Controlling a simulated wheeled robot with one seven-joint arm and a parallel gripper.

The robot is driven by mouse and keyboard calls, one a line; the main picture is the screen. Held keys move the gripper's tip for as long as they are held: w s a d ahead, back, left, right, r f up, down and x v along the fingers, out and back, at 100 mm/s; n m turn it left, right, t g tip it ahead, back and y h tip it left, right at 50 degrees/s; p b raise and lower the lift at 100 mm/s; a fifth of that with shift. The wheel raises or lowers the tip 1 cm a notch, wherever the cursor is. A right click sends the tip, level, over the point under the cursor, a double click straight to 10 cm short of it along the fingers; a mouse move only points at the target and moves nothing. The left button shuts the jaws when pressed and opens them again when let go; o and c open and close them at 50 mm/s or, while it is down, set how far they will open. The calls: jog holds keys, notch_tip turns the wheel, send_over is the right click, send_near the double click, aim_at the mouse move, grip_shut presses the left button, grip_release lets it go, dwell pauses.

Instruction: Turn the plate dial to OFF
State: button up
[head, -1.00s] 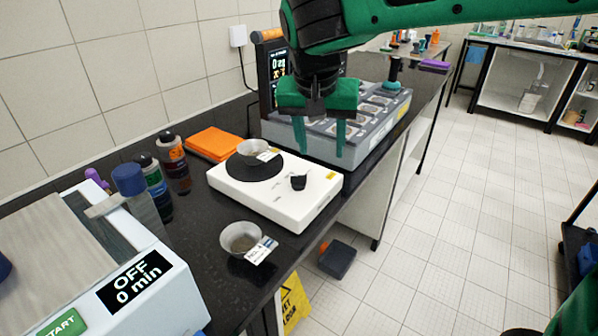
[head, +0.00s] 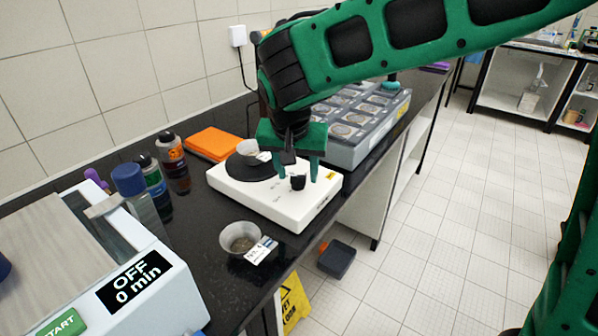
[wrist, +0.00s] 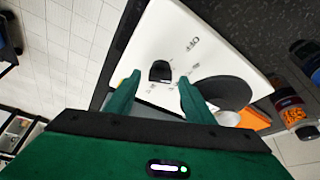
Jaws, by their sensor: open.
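The plate (head: 313,206) is a white box with a round black top (head: 243,168) on the dark bench. Its black dial (head: 297,182) sits on the upper face near the right side. In the wrist view the dial (wrist: 160,71) shows between and beyond my fingertips, with OFF lettering on the white face beyond it. My gripper (head: 295,176) is open and empty, pointing down over the plate, with its fingers either side of the dial in the picture. I cannot tell whether a finger touches it.
A bowl (head: 246,153) rests on the black top and another labelled bowl (head: 240,237) stands in front. A grey multi-well block (head: 368,125) stands behind.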

jog(key=shift+w+f, duration=0.1)
jog(key=shift+f, duration=0.15)
jog(key=c, duration=1)
jog(key=shift+d, duration=0.15)
jog(key=shift+c, duration=0.2)
